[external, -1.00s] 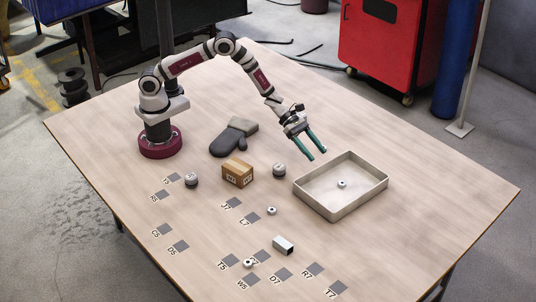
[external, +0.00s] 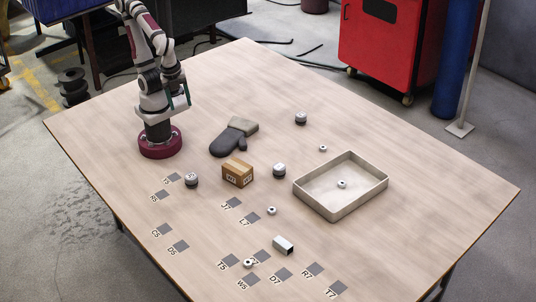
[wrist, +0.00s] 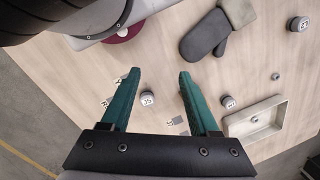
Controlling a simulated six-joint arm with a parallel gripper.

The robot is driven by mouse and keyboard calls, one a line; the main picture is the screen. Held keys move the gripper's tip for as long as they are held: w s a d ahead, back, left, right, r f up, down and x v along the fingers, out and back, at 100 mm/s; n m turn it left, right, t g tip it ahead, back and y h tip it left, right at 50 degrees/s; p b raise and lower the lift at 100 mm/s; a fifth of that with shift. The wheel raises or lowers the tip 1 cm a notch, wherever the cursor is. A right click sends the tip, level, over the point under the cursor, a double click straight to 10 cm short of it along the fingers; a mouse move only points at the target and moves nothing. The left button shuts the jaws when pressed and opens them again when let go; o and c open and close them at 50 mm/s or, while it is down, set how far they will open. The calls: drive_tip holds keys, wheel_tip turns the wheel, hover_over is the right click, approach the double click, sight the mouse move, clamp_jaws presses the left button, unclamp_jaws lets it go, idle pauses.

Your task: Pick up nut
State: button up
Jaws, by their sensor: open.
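Several small pale ring-shaped pieces, which look like nuts, lie about. One nut (external: 342,184) is inside the grey tray (external: 376,189); it also shows in the wrist view (wrist: 254,118). Another nut (external: 323,148) lies on the table behind the tray and shows in the wrist view (wrist: 275,76). One nut (external: 271,210) lies near the middle markers, and one (external: 249,263) near the front markers. My gripper (external: 178,105) is open and empty, held high close to my base, far from every nut. Its green fingers (wrist: 159,74) are spread with only table beyond.
Capped grey cylinders (external: 191,179), (external: 279,169), (external: 300,118) stand on the table. A cardboard box (external: 238,173), a dark oven mitt (external: 233,137) and a square metal tube (external: 283,245) also lie there. Grey marker squares (external: 252,218) are flat. The right side of the table is clear.

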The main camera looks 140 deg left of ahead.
drive_tip(key=shift+o, duration=0.5)
drive_tip(key=shift+w, duration=0.15)
drive_tip(key=n+t+h, duration=0.1)
drive_tip(key=t+h, duration=0.3)
hover_over(272, 213)
drive_tip(key=s+a, duration=0.4)
drive_tip(key=s, duration=0.3)
wheel_tip(272, 213, down, 6)
drive_tip(key=x, duration=1.6)
drive_tip(key=shift+a+f, duration=0.15)
drive_tip(key=shift+f, duration=0.2)
clamp_jaws()
